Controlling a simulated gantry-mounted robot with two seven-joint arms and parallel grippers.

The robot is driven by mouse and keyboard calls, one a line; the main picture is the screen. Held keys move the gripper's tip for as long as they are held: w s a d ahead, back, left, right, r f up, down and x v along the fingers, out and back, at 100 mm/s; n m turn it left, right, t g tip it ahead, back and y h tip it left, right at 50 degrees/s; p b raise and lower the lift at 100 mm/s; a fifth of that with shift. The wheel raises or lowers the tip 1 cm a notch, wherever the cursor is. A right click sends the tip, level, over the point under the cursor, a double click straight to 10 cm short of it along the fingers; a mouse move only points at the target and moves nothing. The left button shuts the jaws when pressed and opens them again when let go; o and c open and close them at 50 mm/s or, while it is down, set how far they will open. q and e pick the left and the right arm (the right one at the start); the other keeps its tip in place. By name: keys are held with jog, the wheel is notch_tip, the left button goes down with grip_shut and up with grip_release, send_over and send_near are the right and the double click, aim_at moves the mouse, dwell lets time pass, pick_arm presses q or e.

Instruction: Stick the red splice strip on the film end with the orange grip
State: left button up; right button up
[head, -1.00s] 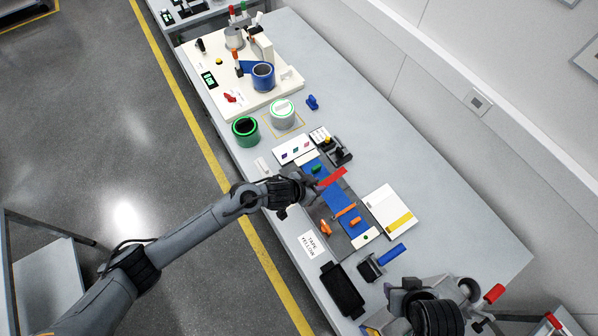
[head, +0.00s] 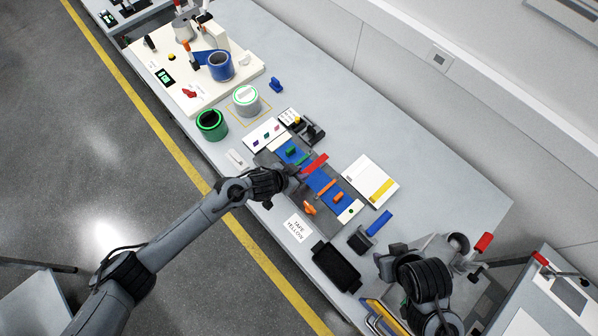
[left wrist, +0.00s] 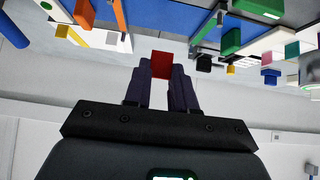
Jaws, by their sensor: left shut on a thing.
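My left gripper (head: 294,177) is shut on the red splice strip (head: 314,163), which sticks out past its fingertips over the blue film on the grey splicing board. In the left wrist view the strip's red end (left wrist: 161,64) shows between the two dark fingers. The blue film (head: 317,180) has a green block (head: 291,152) towards its upper left end. The orange grip (head: 338,197) and an orange bar (head: 327,188) are towards its lower right end. The strip appears between green and orange; contact with the film cannot be told. My right gripper is at lower right, its fingers unclear.
An orange piece (head: 310,208) lies on the board's near side. A white card with a yellow band (head: 371,180) lies behind. A black tray (head: 336,268) and a blue-handled tool (head: 372,230) stand to the right.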

pick_arm(q)
jog(key=shift+f+b, duration=2.15)
jog(key=shift+f, duration=0.75)
jog(key=shift+f, duration=0.15)
jog(key=shift+f, duration=0.1)
jog(key=shift+f+b, duration=0.9)
jog(key=shift+f, duration=0.1)
jog(key=shift+r, duration=0.1)
jog(key=o, duration=0.9)
jog(key=shift+s+a+r, duration=0.1)
